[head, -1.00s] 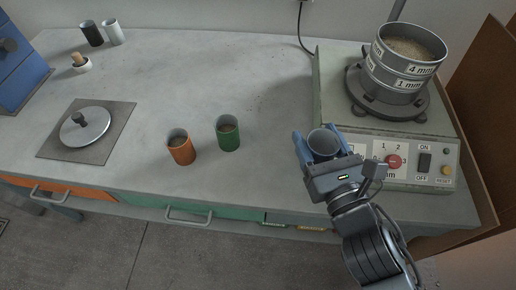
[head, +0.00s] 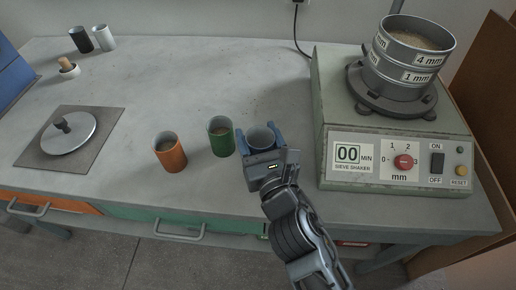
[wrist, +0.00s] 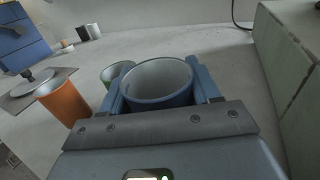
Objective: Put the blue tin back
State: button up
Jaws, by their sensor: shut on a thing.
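The blue tin (head: 262,138) is an open cylinder with a pale, empty-looking inside. My gripper (head: 262,140) is shut on it, with a blue finger on each side, just right of the green tin (head: 220,137). The tin also shows between the fingers in the wrist view (wrist: 157,84). It looks upright; I cannot tell whether its base touches the bench. In the wrist view the green tin is partly hidden behind the blue one.
The sieve shaker (head: 400,160) with stacked sieves (head: 408,62) stands at right. Black (head: 81,40) and white (head: 103,38) cups and a small pot (head: 69,70) stand farther back. The middle bench is clear.

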aim_at(257, 145)
jog(key=shift+f+b, duration=0.85)
jog(key=shift+f, duration=0.75)
jog(key=shift+f, duration=0.15)
jog(key=o, duration=1.2)
jog(key=shift+s, duration=0.15)
jog(key=b+v, duration=0.2)
jog(key=v, duration=0.9)
jog(key=shift+s+d, duration=0.2)
jog(key=shift+s, duration=0.1)
